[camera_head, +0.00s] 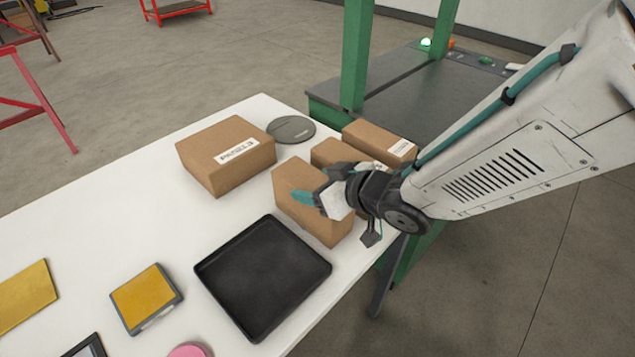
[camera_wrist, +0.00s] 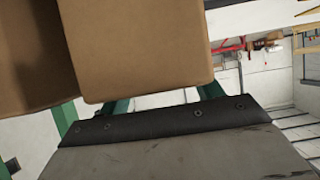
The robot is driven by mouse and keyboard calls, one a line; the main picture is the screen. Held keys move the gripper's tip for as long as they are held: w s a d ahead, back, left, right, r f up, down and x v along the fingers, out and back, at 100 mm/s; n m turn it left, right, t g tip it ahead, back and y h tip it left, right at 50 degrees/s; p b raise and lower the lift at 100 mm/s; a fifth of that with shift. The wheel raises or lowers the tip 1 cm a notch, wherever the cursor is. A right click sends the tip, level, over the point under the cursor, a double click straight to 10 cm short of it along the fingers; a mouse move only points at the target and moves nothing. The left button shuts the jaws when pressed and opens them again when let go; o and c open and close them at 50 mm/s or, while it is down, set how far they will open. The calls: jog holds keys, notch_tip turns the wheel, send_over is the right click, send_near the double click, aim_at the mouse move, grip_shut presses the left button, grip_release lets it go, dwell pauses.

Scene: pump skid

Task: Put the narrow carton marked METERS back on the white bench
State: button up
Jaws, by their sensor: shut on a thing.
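In the head view, a plain brown carton (camera_head: 290,211) is at the right edge of the white bench (camera_head: 110,214). My gripper (camera_head: 316,197) is shut on this carton, with its teal and white fingers against it. No label shows on the carton's visible sides, so I cannot read METERS on it. I cannot tell whether its base touches the bench. In the wrist view, a brown carton (camera_wrist: 138,45) fills the upper middle and another brown carton (camera_wrist: 32,60) is to its left. My fingertips do not show there.
A wide labelled carton (camera_head: 225,155), a grey disc (camera_head: 291,129) and a black tray (camera_head: 262,275) are on the bench. A brown carton (camera_head: 333,152) and a labelled carton (camera_head: 378,141) stand close behind my gripper. A green frame (camera_head: 357,55) stands beyond.

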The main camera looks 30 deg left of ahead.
jog(key=shift+f, duration=0.1)
jog(key=o, duration=1.8)
jog(key=shift+d+r, duration=0.2)
jog(key=shift+r, duration=0.05)
jog(key=v, duration=1.1)
jog(key=shift+d+r, duration=0.15)
jog(key=shift+d, duration=0.1)
jog(key=shift+s, duration=0.1)
